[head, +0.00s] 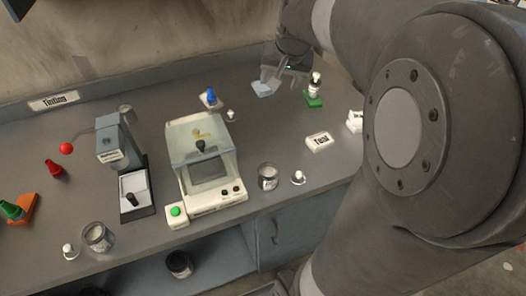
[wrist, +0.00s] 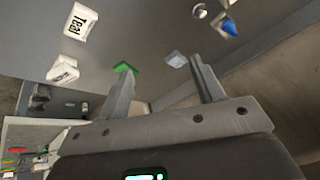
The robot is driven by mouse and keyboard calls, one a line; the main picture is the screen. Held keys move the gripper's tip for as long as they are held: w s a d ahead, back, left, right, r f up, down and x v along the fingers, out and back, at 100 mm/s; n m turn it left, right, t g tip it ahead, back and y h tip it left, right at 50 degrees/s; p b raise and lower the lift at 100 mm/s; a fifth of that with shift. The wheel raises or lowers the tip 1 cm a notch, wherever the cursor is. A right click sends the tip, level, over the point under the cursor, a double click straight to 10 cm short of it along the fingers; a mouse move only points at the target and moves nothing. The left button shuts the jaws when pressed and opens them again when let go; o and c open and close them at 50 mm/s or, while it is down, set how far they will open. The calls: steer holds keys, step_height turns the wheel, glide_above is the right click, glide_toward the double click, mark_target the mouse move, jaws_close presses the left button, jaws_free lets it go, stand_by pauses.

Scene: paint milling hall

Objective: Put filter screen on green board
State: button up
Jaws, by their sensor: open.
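The small green board (head: 314,103) lies at the back right of the bench, with a white, dark-marked bottle (head: 315,88) standing on it in the head view. In the wrist view the green board (wrist: 123,67) shows just past the tip of the left finger, and the bottle cannot be made out. I cannot identify a filter screen for certain. A pale blue flat piece (head: 262,89) lies left of the green board; it also shows in the wrist view (wrist: 176,59). My gripper (head: 281,75) is open and empty above the back of the bench, its fingers (wrist: 163,68) apart.
A white block marked Teal (head: 319,140) and another white block (head: 354,121) lie at the right. A blue cone (head: 211,95), a glass-hooded machine (head: 205,165), a can (head: 268,176) and a red cone (head: 54,168) stand further left. The wall closes off the back.

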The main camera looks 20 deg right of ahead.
steer(key=s+a+n, duration=0.2)
steer(key=s+a, duration=0.4)
steer(key=s, duration=0.4)
steer(key=s+a+f+n, duration=0.1)
steer(key=s+a+n, duration=0.2)
steer(key=s+a, duration=0.4)
steer(key=s, duration=0.3)
steer(key=shift+s+f+n, duration=0.15)
steer(key=shift+s+n, duration=0.05)
steer(key=shift+n, duration=0.1)
